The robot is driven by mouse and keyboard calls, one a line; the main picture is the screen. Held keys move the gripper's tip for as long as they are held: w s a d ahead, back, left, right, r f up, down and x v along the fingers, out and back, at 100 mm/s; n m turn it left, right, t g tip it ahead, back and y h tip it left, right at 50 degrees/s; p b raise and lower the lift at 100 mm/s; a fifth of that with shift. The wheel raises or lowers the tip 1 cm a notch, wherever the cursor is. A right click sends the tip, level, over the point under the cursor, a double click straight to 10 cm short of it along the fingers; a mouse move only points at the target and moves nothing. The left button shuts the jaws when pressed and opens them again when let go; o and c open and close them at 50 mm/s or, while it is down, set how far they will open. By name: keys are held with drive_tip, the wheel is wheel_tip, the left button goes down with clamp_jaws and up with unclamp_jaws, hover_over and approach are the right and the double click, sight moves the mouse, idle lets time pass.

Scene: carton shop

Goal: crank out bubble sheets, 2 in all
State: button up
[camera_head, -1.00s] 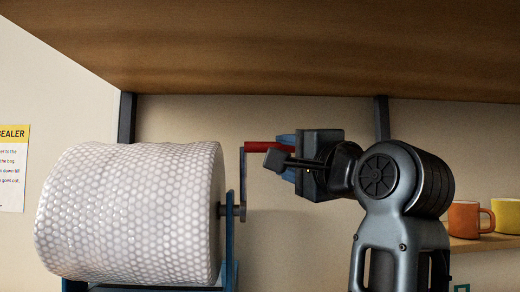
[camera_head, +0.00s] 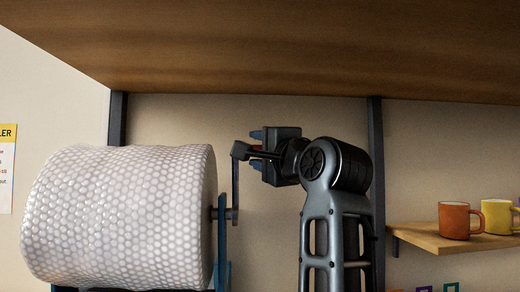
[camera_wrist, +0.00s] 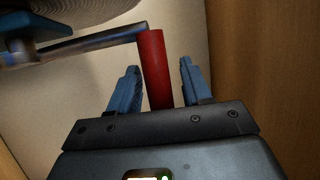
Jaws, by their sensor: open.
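A large roll of bubble wrap (camera_head: 120,215) sits on a blue stand (camera_head: 222,272) at the left in the head view. A crank arm (camera_head: 236,190) rises from the axle at its right end. The red crank handle (camera_wrist: 154,65) lies between the two blue fingers of my gripper (camera_wrist: 155,88) in the wrist view, with gaps on both sides. My gripper (camera_head: 262,143) is open around the handle at the top of the crank; in the head view it hides most of the handle.
A wooden shelf (camera_head: 270,50) spans overhead, close above my gripper. A small wooden shelf (camera_head: 425,239) at the right holds an orange mug (camera_head: 454,220) and a yellow mug (camera_head: 497,216). A yellow-topped notice (camera_head: 6,165) hangs on the left wall.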

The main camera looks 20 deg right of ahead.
drive_tip(key=shift+c, duration=0.4)
clamp_jaws()
drive_tip(key=shift+f, duration=0.15)
